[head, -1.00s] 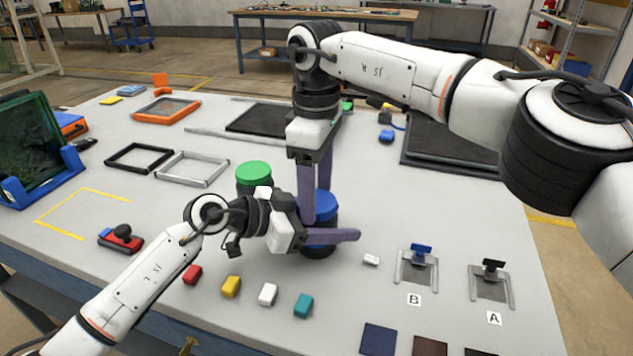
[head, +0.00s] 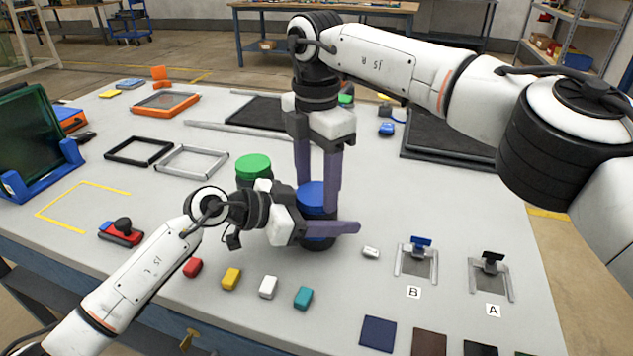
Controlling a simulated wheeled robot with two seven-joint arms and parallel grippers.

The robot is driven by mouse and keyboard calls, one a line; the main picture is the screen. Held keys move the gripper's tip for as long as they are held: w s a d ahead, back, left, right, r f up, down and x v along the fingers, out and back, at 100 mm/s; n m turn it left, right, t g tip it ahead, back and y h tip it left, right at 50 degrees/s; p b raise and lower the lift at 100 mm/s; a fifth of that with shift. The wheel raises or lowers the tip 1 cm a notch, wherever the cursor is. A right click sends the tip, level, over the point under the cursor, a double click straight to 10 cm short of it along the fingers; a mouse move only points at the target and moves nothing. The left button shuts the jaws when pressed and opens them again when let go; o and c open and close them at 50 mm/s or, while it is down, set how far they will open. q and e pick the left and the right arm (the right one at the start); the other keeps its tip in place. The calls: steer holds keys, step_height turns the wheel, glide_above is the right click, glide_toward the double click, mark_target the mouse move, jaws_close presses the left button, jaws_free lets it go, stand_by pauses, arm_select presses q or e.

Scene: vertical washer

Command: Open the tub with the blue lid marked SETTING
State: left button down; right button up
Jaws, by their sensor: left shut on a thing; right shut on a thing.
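The tub with the blue lid (head: 313,196) stands upright on the table, its dark body (head: 318,243) showing below the grippers. No SETTING mark is legible from here. My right gripper (head: 319,203) points straight down from above and is shut on the blue lid, one purple finger on each side. My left gripper (head: 325,229) comes in low from the left and is shut on the tub's body, with one purple finger across its front. The grippers hide much of the tub, and I cannot tell whether the lid is loose from it.
A green-lidded tub (head: 254,168) stands close behind my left gripper. Small coloured blocks (head: 231,279) line the front, with a white block (head: 370,252) and clamps marked B (head: 416,262) and A (head: 491,278) to the right. Frames (head: 191,162) lie at the left.

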steer(key=n, duration=0.6)
steer(key=o, duration=1.2)
steer(key=shift+c, duration=0.2)
steer(key=shift+a, duration=0.1)
step_height(320, 180, up, 4)
steer(key=shift+r, duration=0.3)
steer(key=shift+c, duration=0.2)
steer(key=m, duration=0.1)
steer(key=r+m, duration=0.1)
steer(key=shift+r+m, duration=0.3)
steer(key=shift+m, duration=0.1)
steer(key=m, duration=0.1)
steer(key=r+m, duration=0.1)
steer(key=m, duration=0.2)
steer(key=shift+r+m, duration=0.3)
steer(key=shift+f, duration=3.9)
